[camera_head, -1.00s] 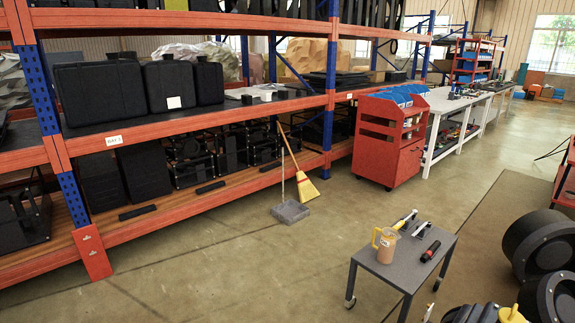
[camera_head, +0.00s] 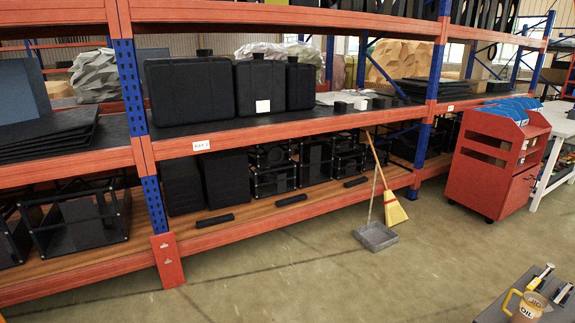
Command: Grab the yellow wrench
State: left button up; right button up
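I cannot make out a yellow wrench for certain. A small tool with a yellow part (camera_head: 540,277) lies on the dark grey table (camera_head: 494,312) at the bottom right. It is too small to tell whether it is a wrench. An oil jug (camera_head: 526,309) with a yellow handle stands in front of it, cut by the bottom edge. Neither of my grippers is in view.
A long orange and blue rack (camera_head: 287,214) holds black cases (camera_head: 190,92). A broom (camera_head: 391,208) and grey dustpan (camera_head: 375,237) stand before it. A red cart (camera_head: 495,165) is at the right.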

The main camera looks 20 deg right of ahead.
aim_at(550, 267)
jog(key=i+z, duration=0.4)
jog(key=i+j+z, duration=0.15)
jog(key=i+z, duration=0.25)
jog(key=i, duration=0.15)
jog(key=i+l+z, duration=0.15)
jog(key=i+z, duration=1)
jog(key=i+j+z, duration=0.2)
jog(key=z, duration=0.2)
jog(key=i, duration=0.1)
